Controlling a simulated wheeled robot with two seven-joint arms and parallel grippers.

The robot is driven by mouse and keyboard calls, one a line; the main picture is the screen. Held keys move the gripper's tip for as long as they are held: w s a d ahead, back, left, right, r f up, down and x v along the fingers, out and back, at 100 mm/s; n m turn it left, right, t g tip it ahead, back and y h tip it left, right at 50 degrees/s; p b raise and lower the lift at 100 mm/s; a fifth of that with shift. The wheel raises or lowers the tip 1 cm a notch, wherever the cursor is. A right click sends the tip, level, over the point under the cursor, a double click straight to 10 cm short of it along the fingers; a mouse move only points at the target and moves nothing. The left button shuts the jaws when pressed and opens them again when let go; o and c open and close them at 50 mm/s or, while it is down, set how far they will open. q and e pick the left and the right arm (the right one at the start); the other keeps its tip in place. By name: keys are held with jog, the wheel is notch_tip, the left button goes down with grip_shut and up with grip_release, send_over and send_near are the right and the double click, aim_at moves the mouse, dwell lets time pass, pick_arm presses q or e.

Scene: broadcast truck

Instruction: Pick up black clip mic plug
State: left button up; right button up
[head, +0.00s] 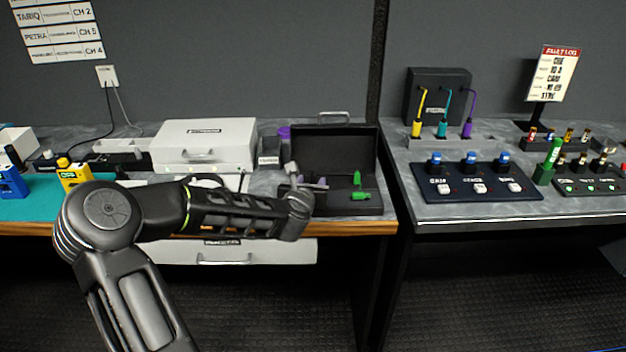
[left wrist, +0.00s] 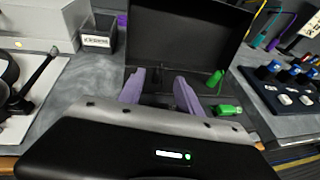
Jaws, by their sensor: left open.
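My left gripper (head: 309,184) reaches into the open black case (head: 341,140) from the front. In the left wrist view its two purple-grey fingers (left wrist: 159,76) stand apart over the case floor, with nothing clearly held between them. A small dark shape (left wrist: 156,75) shows between and just beyond the fingertips; it may be the black clip mic plug, but black on black I cannot be sure. Two green plugs (left wrist: 215,78) (left wrist: 229,110) are in the case to the right of the fingers. My right gripper is not in view.
The raised case lid stands behind the fingers. A white case (head: 205,145) and a small labelled dark bin (left wrist: 98,40) are to the left. A dark switch panel (head: 476,190) with blue knobs is on the right-hand desk, beyond a gap.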

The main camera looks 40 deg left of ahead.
aim_at(312, 177)
pick_arm(q)
jog(key=shift+w+a+f, duration=0.1)
jog(key=shift+w, duration=0.15)
jog(key=shift+p+x, duration=0.5)
jog(key=shift+x, duration=2.1)
jog(key=shift+a, duration=0.15)
grip_shut()
